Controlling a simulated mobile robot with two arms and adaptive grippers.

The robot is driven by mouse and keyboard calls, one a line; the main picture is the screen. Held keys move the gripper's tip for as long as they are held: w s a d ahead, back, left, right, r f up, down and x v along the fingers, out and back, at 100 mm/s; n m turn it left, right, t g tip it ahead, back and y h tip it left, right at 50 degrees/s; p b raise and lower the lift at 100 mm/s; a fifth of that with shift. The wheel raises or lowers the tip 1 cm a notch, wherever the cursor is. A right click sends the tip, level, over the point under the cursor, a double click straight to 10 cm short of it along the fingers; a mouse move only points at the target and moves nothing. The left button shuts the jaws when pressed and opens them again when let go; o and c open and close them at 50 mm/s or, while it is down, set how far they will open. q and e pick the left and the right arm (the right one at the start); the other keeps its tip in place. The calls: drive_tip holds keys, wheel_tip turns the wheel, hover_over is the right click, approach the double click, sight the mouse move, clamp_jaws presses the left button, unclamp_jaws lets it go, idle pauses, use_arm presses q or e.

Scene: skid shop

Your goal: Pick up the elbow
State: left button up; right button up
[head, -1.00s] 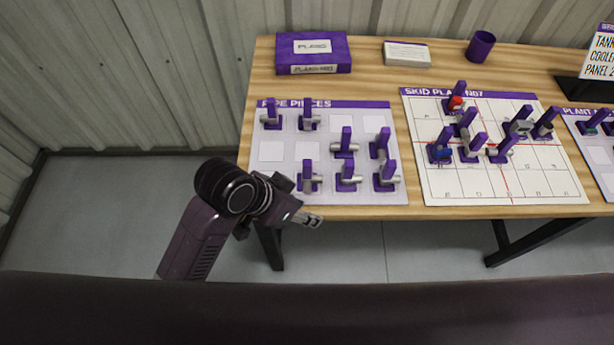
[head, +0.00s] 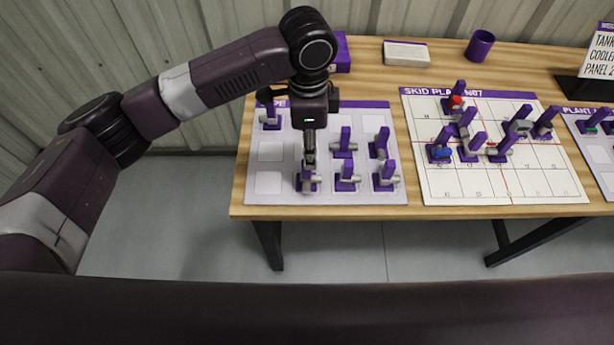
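The pipe pieces board (head: 267,182) lies on the table with several small grey pipe pieces on purple stands with upright purple tabs. They are too small to tell for sure which is the elbow. My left gripper (head: 309,160) points down at the front-left piece (head: 310,185) and hides its upright tab. I cannot tell whether the fingers touch the tab or have closed on it. Other pieces stand close by, such as the front-middle piece (head: 347,180) and the front-right piece (head: 385,177). My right gripper is not in view.
The skid plan board (head: 470,185) with several pieces lies to the right, and another board (head: 600,150) beyond it. A white box (head: 406,53), a purple cup (head: 480,46) and a partly hidden purple box (head: 342,55) stand at the back. A corrugated wall rises behind.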

sight(309, 176)
use_arm(q)
drive_tip(key=shift+w+a+r, duration=0.15)
drive_tip(key=shift+w+a, duration=0.05)
drive_tip(key=shift+a, duration=0.1)
drive_tip(key=shift+f, duration=0.2)
drive_tip(key=f, duration=0.2)
drive_tip(key=f+p, duration=0.1)
drive_tip(key=f, duration=0.1)
drive_tip(key=s+f+p, duration=0.1)
drive_tip(key=f, duration=0.1)
drive_tip(key=shift+a+f, duration=0.15)
drive_tip(key=shift+w+f, duration=0.1)
drive_tip(key=shift+f, duration=0.4)
drive_tip(key=shift+c, duration=0.2)
drive_tip(key=shift+r, duration=0.1)
clamp_jaws()
